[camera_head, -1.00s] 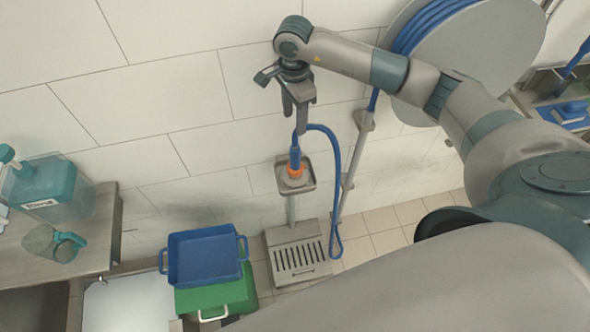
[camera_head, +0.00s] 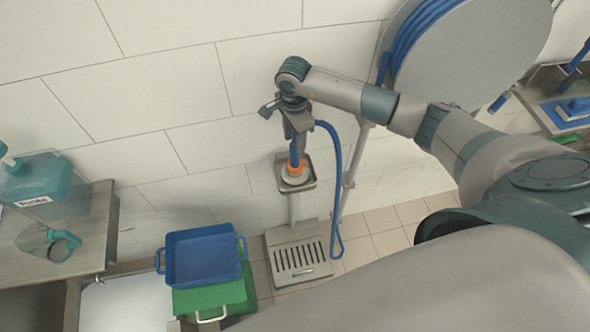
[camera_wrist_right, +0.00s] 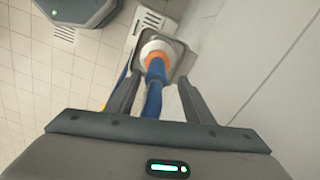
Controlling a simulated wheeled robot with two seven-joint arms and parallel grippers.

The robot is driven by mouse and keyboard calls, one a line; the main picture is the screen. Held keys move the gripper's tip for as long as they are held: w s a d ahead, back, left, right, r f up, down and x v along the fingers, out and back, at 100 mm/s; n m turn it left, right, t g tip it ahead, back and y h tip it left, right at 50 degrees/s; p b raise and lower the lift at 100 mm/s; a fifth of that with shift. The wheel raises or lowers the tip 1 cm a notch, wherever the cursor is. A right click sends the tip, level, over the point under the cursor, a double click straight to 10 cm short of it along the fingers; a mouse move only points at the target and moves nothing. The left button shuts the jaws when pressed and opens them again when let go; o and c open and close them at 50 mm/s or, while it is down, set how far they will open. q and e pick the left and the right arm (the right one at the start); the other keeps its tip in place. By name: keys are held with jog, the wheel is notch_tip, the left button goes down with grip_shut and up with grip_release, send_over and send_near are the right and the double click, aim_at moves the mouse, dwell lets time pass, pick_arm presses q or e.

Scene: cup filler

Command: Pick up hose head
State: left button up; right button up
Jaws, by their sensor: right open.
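The hose head (camera_head: 294,168) has a blue handle and an orange ring above a pale base. It stands upright on a small grey square holder (camera_head: 309,176) on a post. A blue hose (camera_head: 337,200) loops down from its top on the right. My right gripper (camera_head: 298,138) is right above the holder, fingers pointing down at the blue handle. In the right wrist view the open fingers (camera_wrist_right: 155,97) lie on either side of the blue part of the hose head (camera_wrist_right: 156,70), with visible gaps. My left gripper is not seen.
A slotted grey floor base (camera_head: 298,256) stands under the holder. Blue (camera_head: 204,258) and green (camera_head: 217,296) crates are stacked left of it. A counter (camera_head: 92,235) with a teal-lidded container is at far left. The tiled wall is close behind; a large hose reel (camera_head: 470,60) is at upper right.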

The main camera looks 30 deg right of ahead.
aim_at(294, 153)
jog(key=shift+f, duration=0.2)
jog(key=shift+s+f, duration=0.15)
jog(key=shift+f, duration=0.4)
jog(key=f, duration=0.2)
jog(key=f+b, duration=0.1)
jog(key=f, duration=0.1)
jog(key=shift+s+a, duration=0.1)
jog(key=shift+s, duration=0.1)
jog(key=c, duration=1.1)
